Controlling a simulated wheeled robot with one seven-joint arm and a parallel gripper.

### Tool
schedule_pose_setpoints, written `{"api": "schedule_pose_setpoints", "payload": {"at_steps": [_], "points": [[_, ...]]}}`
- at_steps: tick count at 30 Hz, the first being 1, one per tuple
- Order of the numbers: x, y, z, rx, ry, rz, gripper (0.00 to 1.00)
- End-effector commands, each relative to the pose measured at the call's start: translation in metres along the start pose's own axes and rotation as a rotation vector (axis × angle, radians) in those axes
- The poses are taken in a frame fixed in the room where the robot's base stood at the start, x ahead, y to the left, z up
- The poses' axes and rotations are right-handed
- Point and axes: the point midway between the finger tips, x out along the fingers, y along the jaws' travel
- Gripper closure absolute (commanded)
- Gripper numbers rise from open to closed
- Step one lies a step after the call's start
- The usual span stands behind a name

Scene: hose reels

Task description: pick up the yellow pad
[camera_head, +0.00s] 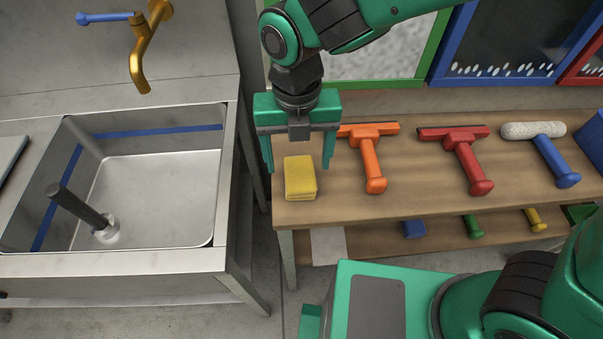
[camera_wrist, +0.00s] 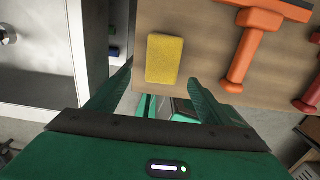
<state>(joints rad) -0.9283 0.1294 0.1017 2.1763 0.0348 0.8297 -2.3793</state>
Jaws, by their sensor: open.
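The yellow pad (camera_head: 300,177) lies on the wooden bench top (camera_head: 420,205), near its left front corner. It looks like a small block. My gripper (camera_head: 299,168) points down over the bench, with its green fingers spread on either side of the pad in the head view. In the wrist view the pad (camera_wrist: 165,58) shows just beyond and between the open fingers (camera_wrist: 160,72). Nothing is held. I cannot tell the exact height of the fingertips over the pad.
An orange squeegee (camera_head: 370,160) lies right of the pad, then a red squeegee (camera_head: 466,160) and a blue-handled roller (camera_head: 550,155). A metal sink (camera_head: 150,195) with a brass tap (camera_head: 143,60) stands left, across a gap. A lower shelf (camera_head: 375,245) holds small tools.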

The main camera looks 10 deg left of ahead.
Motion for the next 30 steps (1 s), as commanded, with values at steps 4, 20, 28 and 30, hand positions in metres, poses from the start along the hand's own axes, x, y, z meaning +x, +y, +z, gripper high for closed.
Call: {"api": "schedule_pose_setpoints", "payload": {"at_steps": [4, 20, 28, 30], "points": [[0.020, -0.001, -0.001, 0.001, 0.002, -0.002, 0.27], [0.073, -0.004, -0.004, 0.004, 0.002, -0.002, 0.27], [0.080, -0.004, -0.004, 0.004, 0.000, 0.000, 0.27], [0.080, -0.004, -0.004, 0.004, -0.001, 0.000, 0.27]]}}
